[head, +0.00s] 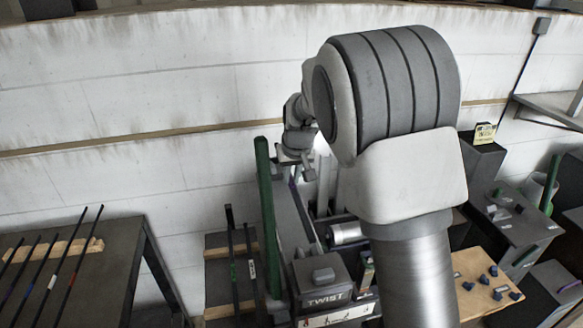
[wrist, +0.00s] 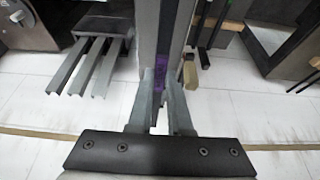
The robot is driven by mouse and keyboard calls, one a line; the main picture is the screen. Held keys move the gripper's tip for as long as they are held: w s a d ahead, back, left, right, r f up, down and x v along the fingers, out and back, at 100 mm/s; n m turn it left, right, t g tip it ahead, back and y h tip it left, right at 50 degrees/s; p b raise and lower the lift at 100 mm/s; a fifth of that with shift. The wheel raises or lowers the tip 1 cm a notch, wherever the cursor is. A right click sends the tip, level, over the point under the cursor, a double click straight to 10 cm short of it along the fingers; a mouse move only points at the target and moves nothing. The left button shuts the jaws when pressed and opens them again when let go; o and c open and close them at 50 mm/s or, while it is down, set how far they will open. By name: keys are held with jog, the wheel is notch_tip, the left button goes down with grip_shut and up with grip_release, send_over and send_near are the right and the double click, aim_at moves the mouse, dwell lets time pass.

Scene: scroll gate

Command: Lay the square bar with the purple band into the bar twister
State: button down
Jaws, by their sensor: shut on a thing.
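The bar twister (head: 323,298), a dark grey machine marked TWIST, stands in the middle of the head view, with a long bed running back toward the wall. My gripper (head: 297,165) is over the far end of that bed, small and partly hidden by my arm. In the wrist view my gripper (wrist: 161,88) is shut on the square bar with the purple band (wrist: 159,76); the purple shows between the fingertips. Long grey bed parts (wrist: 147,30) lie close by beyond the fingers. Whether the bar touches the bed cannot be told, and most of its length is hidden.
A green post (head: 266,215) stands just left of the twister. A wooden board with blue pieces (head: 485,282) is at the right. The wall is close behind.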

jog(key=shift+f+b, duration=2.4)
jog(key=shift+f, duration=1.05)
jog(key=shift+f+b, duration=0.25)
jog(key=shift+b, duration=0.05)
jog(key=c, duration=0.8)
grip_release()
jog(key=shift+o, duration=0.2)
jog(key=shift+s+f, duration=0.1)
jog(key=v, duration=1.6)
jog(key=shift+a+r, duration=0.1)
jog(key=shift+r, duration=0.15)
jog(key=shift+s+r, duration=0.2)
jog(key=shift+r, duration=0.25)
